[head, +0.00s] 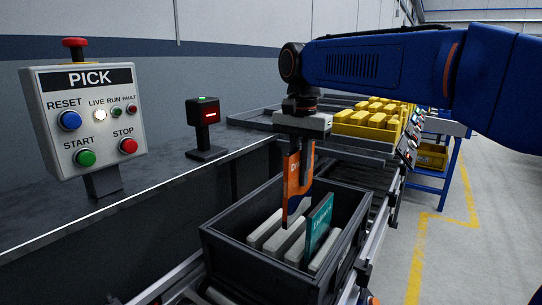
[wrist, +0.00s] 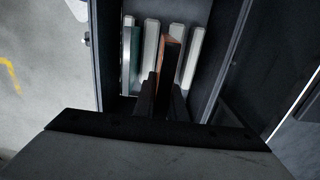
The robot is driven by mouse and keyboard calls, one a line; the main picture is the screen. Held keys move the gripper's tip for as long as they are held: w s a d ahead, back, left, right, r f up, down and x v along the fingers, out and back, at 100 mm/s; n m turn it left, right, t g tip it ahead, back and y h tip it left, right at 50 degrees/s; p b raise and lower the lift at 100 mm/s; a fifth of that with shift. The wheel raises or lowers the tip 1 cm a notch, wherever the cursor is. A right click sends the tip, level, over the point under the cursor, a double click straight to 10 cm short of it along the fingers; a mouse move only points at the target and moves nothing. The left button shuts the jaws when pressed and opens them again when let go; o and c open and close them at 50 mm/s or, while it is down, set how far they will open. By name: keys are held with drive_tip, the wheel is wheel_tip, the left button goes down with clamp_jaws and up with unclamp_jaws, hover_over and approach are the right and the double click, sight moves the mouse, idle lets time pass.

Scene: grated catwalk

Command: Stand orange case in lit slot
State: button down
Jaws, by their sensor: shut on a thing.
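My gripper (head: 304,152) is shut on the orange case (head: 292,185) and holds it upright, its lower end at the dark crate (head: 262,264). In the wrist view my gripper (wrist: 164,88) is over the crate and the orange case (wrist: 173,42) shows edge-on between pale dividers (wrist: 193,55). I cannot tell whether its bottom touches the crate floor. A teal case (head: 319,224) stands in the crate to the right of the orange case. It also shows in the wrist view (wrist: 133,52), to the left. I cannot make out a lit slot.
A grey panel marked PICK (head: 90,115) stands at the left, with a small red-lit post (head: 204,120) beyond it. Behind the crate are yellow bins (head: 368,125) with pale yellow blocks. A blue bench stands farther right, beside open floor (head: 480,245) with yellow lines.

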sight(298, 217)
drive_tip(key=shift+s+f, duration=0.15)
drive_tip(key=shift+f, duration=1.3)
drive_tip(key=shift+f, duration=4.95)
drive_tip(key=c, duration=1.8)
unclamp_jaws()
drive_tip(key=r, duration=1.7)
drive_tip(key=shift+d+r, duration=0.15)
drive_tip(key=shift+d, duration=0.1)
